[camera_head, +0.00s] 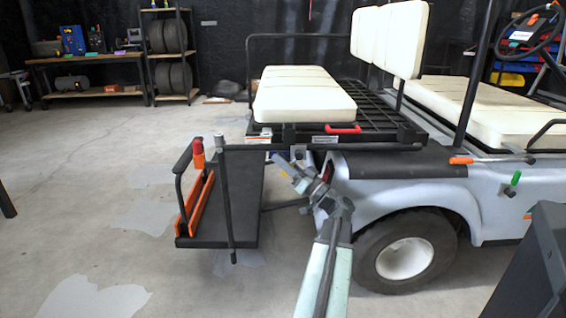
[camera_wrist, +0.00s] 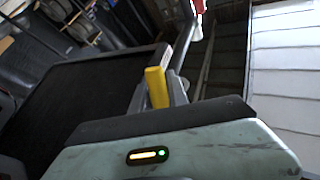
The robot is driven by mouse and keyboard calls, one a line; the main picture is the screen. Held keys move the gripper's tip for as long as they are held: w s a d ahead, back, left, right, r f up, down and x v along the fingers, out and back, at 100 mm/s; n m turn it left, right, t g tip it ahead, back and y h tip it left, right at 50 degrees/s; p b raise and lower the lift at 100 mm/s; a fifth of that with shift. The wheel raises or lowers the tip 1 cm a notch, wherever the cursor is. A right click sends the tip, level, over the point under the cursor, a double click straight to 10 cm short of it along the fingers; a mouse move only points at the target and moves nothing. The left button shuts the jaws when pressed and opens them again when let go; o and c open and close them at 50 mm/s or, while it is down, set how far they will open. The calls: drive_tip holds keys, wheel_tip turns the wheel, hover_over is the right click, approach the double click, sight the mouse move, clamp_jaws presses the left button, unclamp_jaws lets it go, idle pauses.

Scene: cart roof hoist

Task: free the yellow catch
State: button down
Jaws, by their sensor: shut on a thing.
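The yellow catch (camera_wrist: 156,88) shows in the wrist view as a short upright yellow block between my fingers. My gripper (camera_head: 281,163) is shut on it, under the side edge of the cart's rear deck (camera_head: 385,136). The fingers (camera_wrist: 160,97) also show in the wrist view.
A hanging dark panel with an orange bar (camera_head: 200,205) is left of my gripper. A red handle (camera_head: 343,129) lies on the deck, beside the cream seat (camera_head: 303,96). The rear wheel (camera_head: 405,258) is to the right. Open floor lies at the left.

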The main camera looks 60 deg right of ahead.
drive_tip(key=shift+w+a+f, duration=0.1)
drive_tip(key=shift+f, duration=0.05)
drive_tip(key=c, duration=1.3)
unclamp_jaws()
drive_tip(key=shift+s+d, duration=0.2)
drive_tip(key=b+v, duration=0.1)
drive_tip(key=v, duration=0.1)
drive_tip(key=b+v, duration=0.1)
drive_tip(key=v, duration=0.1)
drive_tip(key=shift+f, duration=0.3)
drive_tip(key=s+a, duration=0.1)
drive_tip(key=s, duration=1.2)
